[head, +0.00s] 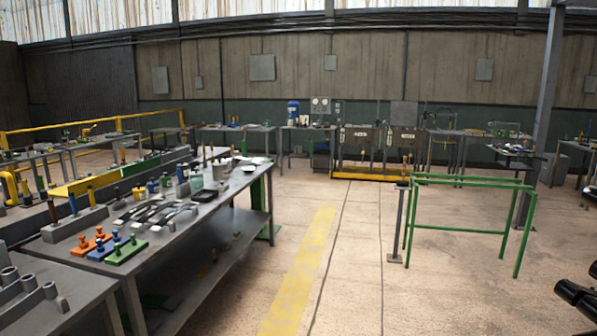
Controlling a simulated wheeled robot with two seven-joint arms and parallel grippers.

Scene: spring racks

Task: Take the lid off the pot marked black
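Several small pots and jars stand at the middle and back of the long grey workbench (222,208) at the left. My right gripper (572,293) shows only in part as dark shapes at the lower right edge, far from the bench. I cannot tell whether it is open. My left gripper is not in view.
Orange, blue and green pegged blocks (126,251) sit at the bench's near end, with metal tools (150,212) behind them. A dark tray (204,195) lies near its right edge. A green frame (470,182) stands at the right.

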